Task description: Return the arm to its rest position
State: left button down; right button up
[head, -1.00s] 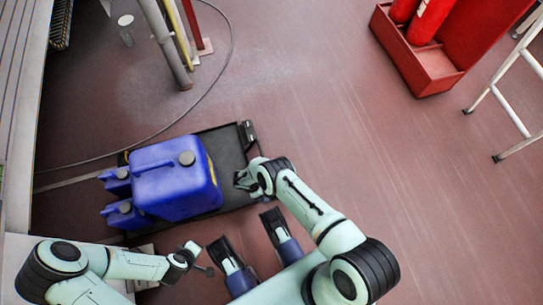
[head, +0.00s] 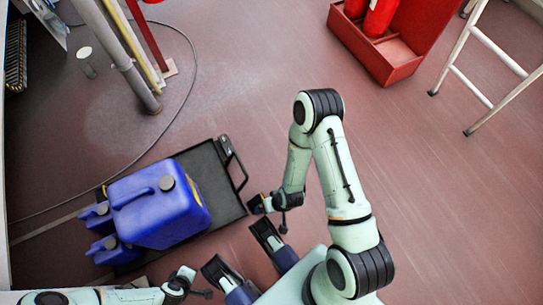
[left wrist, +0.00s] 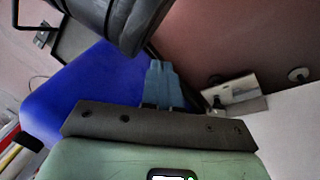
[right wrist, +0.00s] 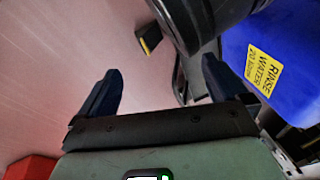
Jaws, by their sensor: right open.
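My right arm (head: 331,165) is bent in the head view, with its elbow raised high. Its gripper (head: 258,204) hangs beside the right edge of the black trolley (head: 228,182). In the right wrist view the right gripper (right wrist: 162,78) has its two dark fingers wide apart with nothing between them. My left arm shows only partly at the bottom edge of the head view, its gripper (head: 198,291) below the blue canisters. In the left wrist view the left gripper (left wrist: 165,82) has its fingers together, with nothing seen held.
A large blue canister (head: 165,220) and smaller blue ones (head: 108,248) stand on the trolley. A red stand (head: 397,66) with red cylinders and a white ladder (head: 490,105) are at the upper right. Posts (head: 125,65) and a cable are upper left. The right floor is clear.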

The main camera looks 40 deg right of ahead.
pick_arm(q)
jog(key=s+d+r+g+p, duration=0.1)
jog(key=s+r+p, duration=0.2)
jog(key=r+p, duration=0.4)
jog(key=s+d+r+g+h+p, duration=0.1)
jog(key=s+d+r+p, duration=0.1)
jog(key=r+p, duration=0.5)
jog(key=s+d+r+m+g+p, duration=0.1)
jog(key=s+d+r+p, duration=0.1)
jog(key=r+p, duration=0.5)
jog(key=shift+s+d+r+g+h+p, duration=0.3)
jog(key=shift+s+r+h, duration=0.1)
jog(key=shift+s+r, duration=0.45)
pick_arm(e)
jog(key=s+a+r+g, duration=0.1)
jog(key=s+a+r, duration=0.1)
jog(key=r, duration=0.5)
jog(key=s+a+r+g+y, duration=0.1)
jog(key=s+r, duration=0.2)
jog(key=r, duration=0.5)
jog(key=s+a+r+n+g, duration=0.1)
jog(key=s+a+r, duration=0.1)
jog(key=r, duration=0.5)
jog(key=shift+s+a+r+g+y, duration=0.3)
jog(key=shift+s+y, duration=0.1)
jog(key=shift+s, duration=0.4)
